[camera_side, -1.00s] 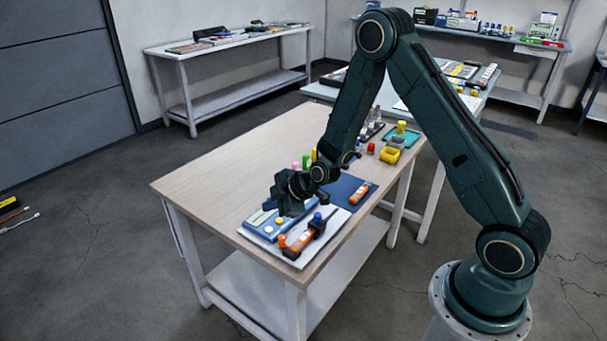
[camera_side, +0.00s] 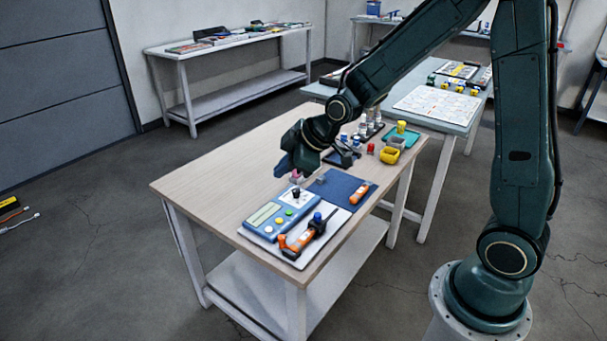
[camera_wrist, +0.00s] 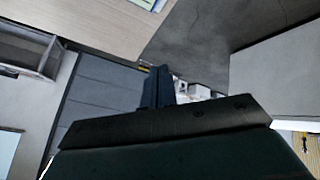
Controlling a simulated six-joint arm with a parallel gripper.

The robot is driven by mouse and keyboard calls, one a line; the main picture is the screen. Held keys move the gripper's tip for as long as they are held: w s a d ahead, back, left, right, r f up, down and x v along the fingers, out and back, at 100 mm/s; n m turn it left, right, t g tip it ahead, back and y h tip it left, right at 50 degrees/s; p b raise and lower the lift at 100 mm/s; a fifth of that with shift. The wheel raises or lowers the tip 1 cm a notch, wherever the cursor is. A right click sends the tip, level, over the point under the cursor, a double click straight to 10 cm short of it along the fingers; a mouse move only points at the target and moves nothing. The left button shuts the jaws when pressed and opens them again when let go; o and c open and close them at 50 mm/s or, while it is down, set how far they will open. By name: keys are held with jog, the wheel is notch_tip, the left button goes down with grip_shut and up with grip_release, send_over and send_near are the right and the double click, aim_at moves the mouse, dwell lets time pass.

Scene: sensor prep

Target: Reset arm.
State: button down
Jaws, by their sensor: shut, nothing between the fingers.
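My arm is dark green and reaches over the wooden table (camera_side: 205,185) in the side view. My gripper (camera_side: 281,170) is in the air above the table, left of the blue mat (camera_side: 332,186). In the wrist view the dark blue fingers of my gripper (camera_wrist: 158,78) are together with nothing between them. The wrist view looks out across the room, with a strip of the tabletop (camera_wrist: 95,22) at top left.
A white board (camera_side: 333,233) holds a blue device (camera_side: 267,222) and an orange tool (camera_side: 297,243). An orange-and-white item (camera_side: 360,193) lies on the mat. The table's left part is bare.

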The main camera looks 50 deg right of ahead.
jog(key=s+r+m+g, duration=0.1)
jog(key=s+r+m, duration=0.3)
jog(key=s, duration=0.9)
jog(key=s+r+m+g+h, duration=0.1)
jog(key=s+r+m, duration=0.3)
jog(key=s+r, duration=0.4)
jog(key=s, duration=0.5)
jog(key=shift+s+r+h, duration=0.15)
jog(key=shift+h, duration=0.15)
